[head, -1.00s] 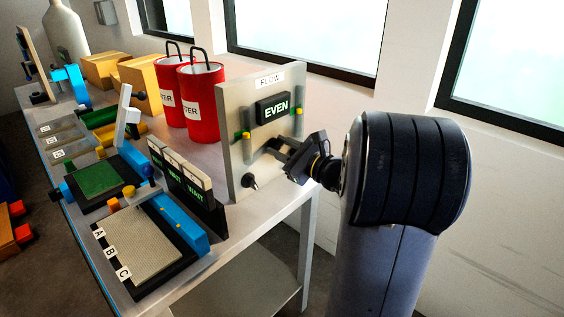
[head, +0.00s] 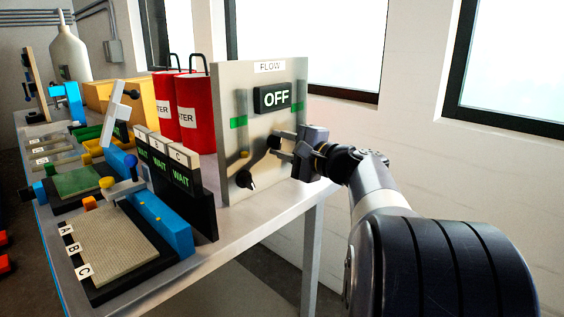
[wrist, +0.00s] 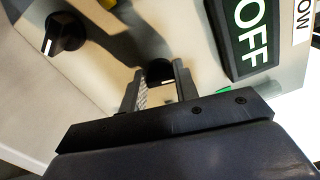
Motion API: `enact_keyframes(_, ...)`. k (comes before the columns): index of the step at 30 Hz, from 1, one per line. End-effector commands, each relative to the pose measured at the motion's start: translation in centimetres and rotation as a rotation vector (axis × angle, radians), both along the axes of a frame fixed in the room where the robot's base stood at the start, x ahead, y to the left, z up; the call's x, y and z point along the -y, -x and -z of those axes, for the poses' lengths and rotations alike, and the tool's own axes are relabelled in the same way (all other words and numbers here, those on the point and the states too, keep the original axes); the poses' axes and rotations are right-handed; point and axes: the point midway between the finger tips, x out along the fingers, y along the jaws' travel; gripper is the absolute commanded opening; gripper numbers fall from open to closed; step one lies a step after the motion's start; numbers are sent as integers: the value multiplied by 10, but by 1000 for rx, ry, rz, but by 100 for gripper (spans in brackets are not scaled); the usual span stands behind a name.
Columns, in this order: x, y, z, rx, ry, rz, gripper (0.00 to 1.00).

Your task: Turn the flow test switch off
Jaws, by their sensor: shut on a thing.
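The FLOW panel (head: 225,160) stands upright at the table's right end. Its display (head: 277,96) reads OFF; the display also shows large in the wrist view (wrist: 250,32). My gripper (head: 275,148) is at the panel's lower right face, shut on a black switch (wrist: 160,70), which shows between the fingertips in the wrist view. The fingers hide part of the switch, so its exact position is unclear. A separate black knob (head: 245,180) with a white mark sits lower left on the panel, clear of my gripper; it also shows in the wrist view (wrist: 64,33).
Left of the panel stand black WAIT displays (head: 180,178) and a blue-sided tray (head: 115,240) marked A, B, C. Red canisters (head: 195,110) stand behind. A green-marked tube (head: 241,122) runs up the panel. Floor beyond the table's right edge looks clear.

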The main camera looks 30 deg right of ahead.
Motion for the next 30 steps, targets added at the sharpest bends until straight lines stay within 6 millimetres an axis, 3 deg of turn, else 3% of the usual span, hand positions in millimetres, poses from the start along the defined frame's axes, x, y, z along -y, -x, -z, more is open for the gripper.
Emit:
enact_keyframes(1, 0, 0, 6, 11, 31, -1, 6)
enact_keyframes(12, 0, 0, 4, 63, 179, 0, 6)
enact_keyframes(29, 0, 0, 2, 71, 205, -1, 6)
enact_keyframes(30, 0, 0, 2, 71, 205, -1, 31)
